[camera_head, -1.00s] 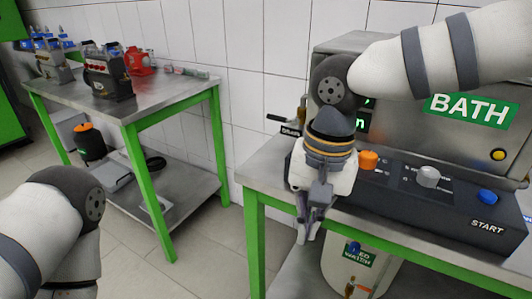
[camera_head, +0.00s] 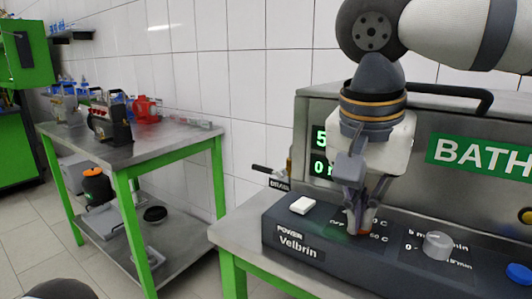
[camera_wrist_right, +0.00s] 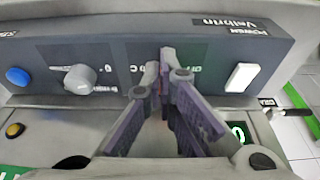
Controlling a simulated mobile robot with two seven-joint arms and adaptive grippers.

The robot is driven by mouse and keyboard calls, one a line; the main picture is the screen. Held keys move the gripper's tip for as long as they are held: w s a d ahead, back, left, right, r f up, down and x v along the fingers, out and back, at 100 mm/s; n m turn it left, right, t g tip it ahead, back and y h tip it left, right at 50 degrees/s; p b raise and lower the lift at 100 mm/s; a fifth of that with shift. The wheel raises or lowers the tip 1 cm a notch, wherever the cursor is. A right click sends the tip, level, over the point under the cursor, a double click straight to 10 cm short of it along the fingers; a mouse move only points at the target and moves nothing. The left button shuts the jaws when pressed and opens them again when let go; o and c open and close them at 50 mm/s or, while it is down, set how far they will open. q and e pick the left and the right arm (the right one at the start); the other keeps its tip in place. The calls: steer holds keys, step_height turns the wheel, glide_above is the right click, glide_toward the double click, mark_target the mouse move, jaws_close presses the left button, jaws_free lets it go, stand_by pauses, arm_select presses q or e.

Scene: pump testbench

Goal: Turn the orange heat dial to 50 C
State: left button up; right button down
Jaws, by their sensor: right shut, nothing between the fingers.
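The orange heat dial on the front panel is almost wholly hidden by my right gripper; only a small orange sliver (camera_head: 374,212) shows beside the fingers in the head view. My right gripper (camera_head: 357,224) points down at the dial's place on the panel, its fingers shut with nothing between them. In the right wrist view its fingertips (camera_wrist_right: 165,58) meet in front of the panel. I cannot tell whether they touch the dial. Printed scale marks with "C" show beside the fingers, but the dial's setting is hidden. My left gripper is out of view.
The dark panel (camera_head: 292,241) carries a white power switch (camera_head: 302,205), a grey knob (camera_head: 437,245) and a blue button (camera_head: 518,274). A green display (camera_head: 320,150) is partly covered by my right arm. A green-framed side table (camera_head: 150,145) stands left.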

steer(key=shift+s+f, duration=0.1)
steer(key=shift+f, duration=0.45)
steer(key=shift+f, duration=0.15)
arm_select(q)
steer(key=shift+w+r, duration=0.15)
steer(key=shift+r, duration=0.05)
arm_select(e)
steer(key=shift+a+p, duration=0.2)
steer(key=shift+p, duration=1.3)
steer(key=shift+w+a+p, duration=0.25)
steer(key=shift+w+p, duration=0.05)
steer(key=shift+p, duration=0.8)
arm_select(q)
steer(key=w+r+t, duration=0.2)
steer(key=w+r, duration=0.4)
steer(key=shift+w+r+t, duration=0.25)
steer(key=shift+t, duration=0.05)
arm_select(e)
steer(key=shift+w, duration=0.15)
arm_select(q)
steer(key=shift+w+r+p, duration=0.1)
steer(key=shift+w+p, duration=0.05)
steer(key=shift+p, duration=0.15)
arm_select(e)
steer(key=shift+a, duration=0.1)
